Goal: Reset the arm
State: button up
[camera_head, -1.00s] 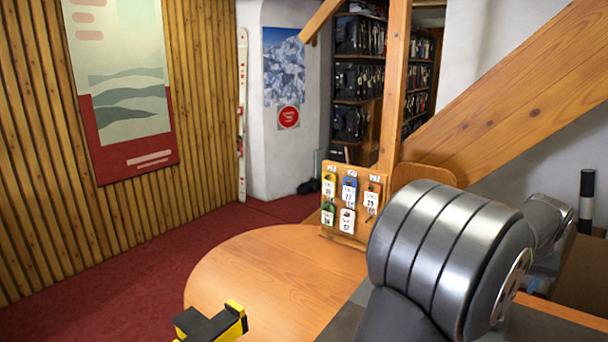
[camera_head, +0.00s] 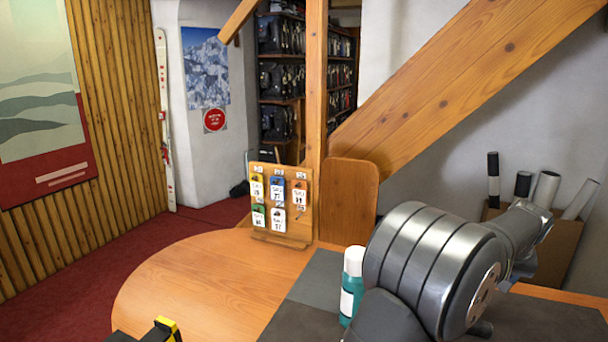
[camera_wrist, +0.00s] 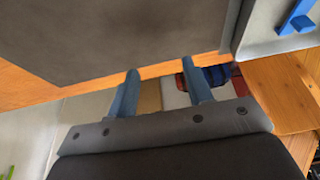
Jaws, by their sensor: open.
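My gripper (camera_wrist: 160,66) shows in the wrist view as two blue fingers standing apart, with nothing between them. A dark grey mat (camera_wrist: 130,35) fills the top of that view, beyond the fingertips. In the head view my grey arm covers the lower right, and the gripper's fingers cannot be made out there.
A teal bottle with a white cap (camera_head: 352,285) stands beside my arm. A wooden tag board (camera_head: 280,205) stands at the back of the round-ended table (camera_head: 185,285). A yellow-and-black thing (camera_head: 165,330) is cut off below. A light grey tray (camera_wrist: 260,40) holds a blue piece (camera_wrist: 296,18). The table's left part is clear.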

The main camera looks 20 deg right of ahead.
jog(key=w+f, duration=0.1)
jog(key=w, duration=0.1)
jog(key=w+f, duration=0.2)
jog(key=w, duration=0.1)
jog(key=w+f, duration=0.2)
jog(key=w, duration=0.1)
jog(key=shift+w+d+f, duration=0.15)
jog(key=shift+w+d, duration=0.1)
jog(key=shift+d, duration=0.05)
jog(key=shift+s+f, duration=0.1)
jog(key=shift+f, duration=1.3)
